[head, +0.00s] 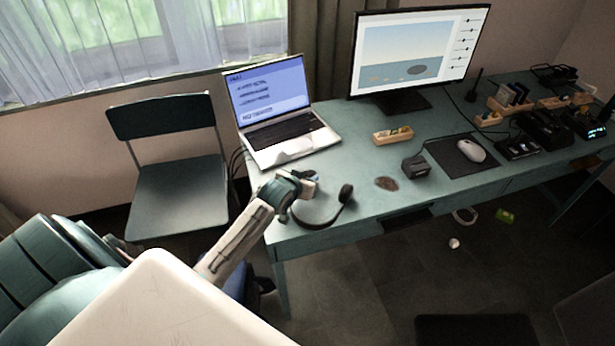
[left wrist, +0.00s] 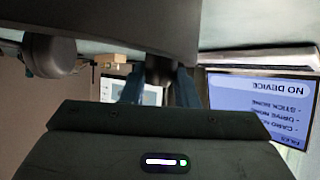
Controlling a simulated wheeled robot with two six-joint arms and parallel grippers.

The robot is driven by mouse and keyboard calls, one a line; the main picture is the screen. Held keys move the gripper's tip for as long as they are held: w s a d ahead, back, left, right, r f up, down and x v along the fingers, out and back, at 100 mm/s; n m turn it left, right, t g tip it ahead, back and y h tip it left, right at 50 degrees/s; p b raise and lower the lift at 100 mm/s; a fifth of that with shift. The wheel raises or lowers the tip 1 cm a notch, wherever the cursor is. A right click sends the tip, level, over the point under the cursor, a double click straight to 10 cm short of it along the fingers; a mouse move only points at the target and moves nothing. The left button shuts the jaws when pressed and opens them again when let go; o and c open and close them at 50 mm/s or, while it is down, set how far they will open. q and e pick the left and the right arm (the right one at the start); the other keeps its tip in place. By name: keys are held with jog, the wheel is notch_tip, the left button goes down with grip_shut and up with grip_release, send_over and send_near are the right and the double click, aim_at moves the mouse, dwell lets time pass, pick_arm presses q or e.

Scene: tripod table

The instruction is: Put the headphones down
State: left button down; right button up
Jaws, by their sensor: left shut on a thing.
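The black headphones (head: 318,222) are at the near left corner of the teal desk (head: 365,212), below the laptop. Their band curves toward the front edge and one ear cup (head: 346,194) shows at the right. My left gripper (head: 306,184) is at their left end, shut on them; my arm partly hides that end. I cannot tell whether they rest on the desk or hang just above it. In the left wrist view a dark rounded ear cup (left wrist: 50,55) shows at the upper left, and the blue fingers (left wrist: 158,78) close on a dark part. My right gripper is out of view.
An open laptop (head: 282,128) stands behind the gripper. A brown round patch (head: 387,183), a small dark box (head: 415,167) and a wooden holder (head: 393,136) lie to the right. A mouse (head: 471,150) is farther right. A chair (head: 180,195) stands at left.

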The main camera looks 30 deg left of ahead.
pick_arm(q)
jog(key=c, duration=1.1)
grip_release()
jog(key=shift+r, duration=0.1)
jog(key=b+v, duration=0.1)
jog(key=v, duration=1.1)
